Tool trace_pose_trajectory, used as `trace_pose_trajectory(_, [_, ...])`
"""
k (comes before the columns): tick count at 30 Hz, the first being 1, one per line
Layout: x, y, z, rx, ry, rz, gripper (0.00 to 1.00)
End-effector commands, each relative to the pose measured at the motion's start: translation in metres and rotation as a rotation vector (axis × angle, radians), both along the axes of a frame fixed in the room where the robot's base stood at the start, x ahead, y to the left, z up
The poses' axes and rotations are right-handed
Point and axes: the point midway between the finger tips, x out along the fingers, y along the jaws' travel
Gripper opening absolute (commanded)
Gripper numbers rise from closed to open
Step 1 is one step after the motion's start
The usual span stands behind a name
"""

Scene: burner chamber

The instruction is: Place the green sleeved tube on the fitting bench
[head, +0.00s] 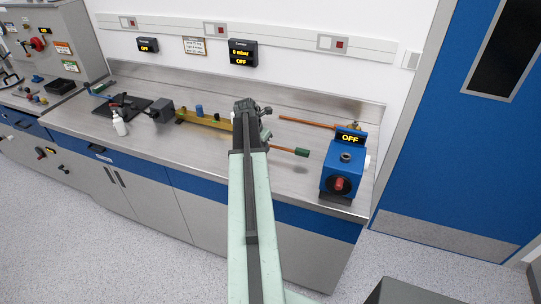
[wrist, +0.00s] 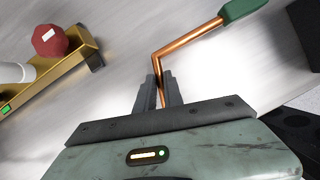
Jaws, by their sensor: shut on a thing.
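The green sleeved tube is a bent copper tube (wrist: 187,43) with a green sleeve (wrist: 243,8) on its far end. My gripper (wrist: 159,88) is shut on its copper part in the wrist view, and the lower end passes between the fingers. In the head view the green sleeve (head: 302,152) points right, short of the blue device, and my gripper (head: 264,112) is over the long steel bench. I cannot tell whether the tube touches the bench top (head: 215,147). No label shows which part is the fitting bench.
A blue device (head: 342,170) with an OFF display stands at the bench's right end. Another copper tube (head: 305,123) lies behind. A brass rail (head: 205,120) is left of my gripper; a brass bar with a red knob (wrist: 48,40) shows in the wrist view. A white bottle (head: 119,124) stands further left.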

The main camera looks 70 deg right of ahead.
Motion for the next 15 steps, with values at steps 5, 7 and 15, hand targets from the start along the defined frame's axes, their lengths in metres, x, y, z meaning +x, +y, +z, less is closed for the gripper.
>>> trace_pose_trajectory(5, [-0.013, -0.013, -0.002, 0.001, 0.000, 0.002, 0.00])
trace_pose_trajectory(7, [-0.013, -0.013, -0.002, 0.001, 0.000, 0.003, 0.00])
trace_pose_trajectory(15, [-0.023, -0.022, -0.032, 0.000, 0.001, 0.004, 0.00])
